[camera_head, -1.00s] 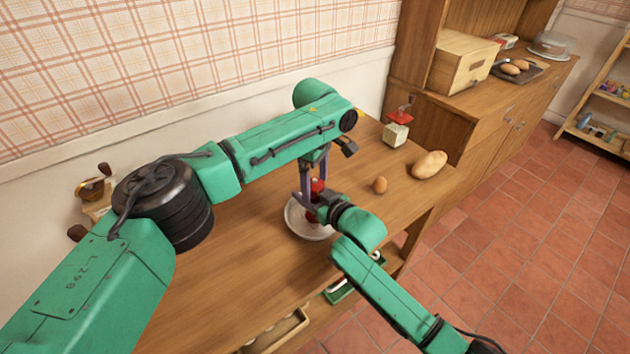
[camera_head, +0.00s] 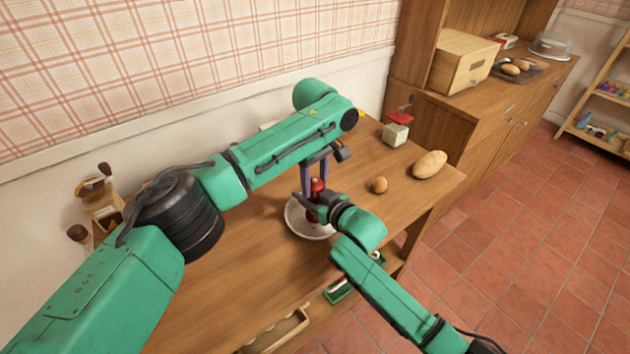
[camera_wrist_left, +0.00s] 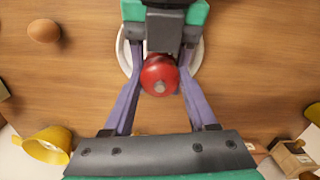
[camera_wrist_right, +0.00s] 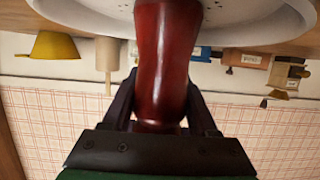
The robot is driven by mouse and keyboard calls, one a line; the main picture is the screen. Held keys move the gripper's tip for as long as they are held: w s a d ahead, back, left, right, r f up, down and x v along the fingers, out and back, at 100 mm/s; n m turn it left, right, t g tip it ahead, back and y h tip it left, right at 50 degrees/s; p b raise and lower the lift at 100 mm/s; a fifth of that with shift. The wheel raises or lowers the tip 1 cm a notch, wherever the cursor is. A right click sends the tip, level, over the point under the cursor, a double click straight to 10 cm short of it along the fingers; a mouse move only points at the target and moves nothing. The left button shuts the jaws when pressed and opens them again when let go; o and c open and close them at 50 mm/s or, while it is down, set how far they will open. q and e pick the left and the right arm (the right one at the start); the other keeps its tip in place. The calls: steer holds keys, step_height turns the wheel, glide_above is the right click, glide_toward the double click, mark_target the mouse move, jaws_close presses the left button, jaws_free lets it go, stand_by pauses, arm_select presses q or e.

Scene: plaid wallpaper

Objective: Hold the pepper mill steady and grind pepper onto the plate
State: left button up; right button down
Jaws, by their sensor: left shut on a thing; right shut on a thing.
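The red pepper mill (camera_head: 318,187) stands upright over the white plate (camera_head: 297,225). My left gripper (camera_head: 316,182) reaches down from above and is shut on the mill's top; the mill's round red head (camera_wrist_left: 160,74) shows between its fingers in the left wrist view. My right gripper (camera_wrist_right: 160,110) comes in from the side and is shut on the mill's red body (camera_wrist_right: 166,60). Dark specks lie on the plate (camera_wrist_right: 240,22) in the upside-down right wrist view. The mill's lower end is hidden in the head view.
A brown egg (camera_head: 379,185) and a bread roll (camera_head: 430,164) lie right of the plate. A red-topped white grinder (camera_head: 396,133) stands at the back. A wooden grinder (camera_head: 104,205) stands at the left by the wall. The counter front left of the plate is clear.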

mark_target(315, 182)
arm_select(q)
steer(key=m, duration=0.4)
steer(key=shift+m, duration=0.3)
steer(key=m, duration=0.4)
steer(key=shift+m, duration=0.3)
steer(key=o, duration=1.4)
step_height(315, 182, up, 12)
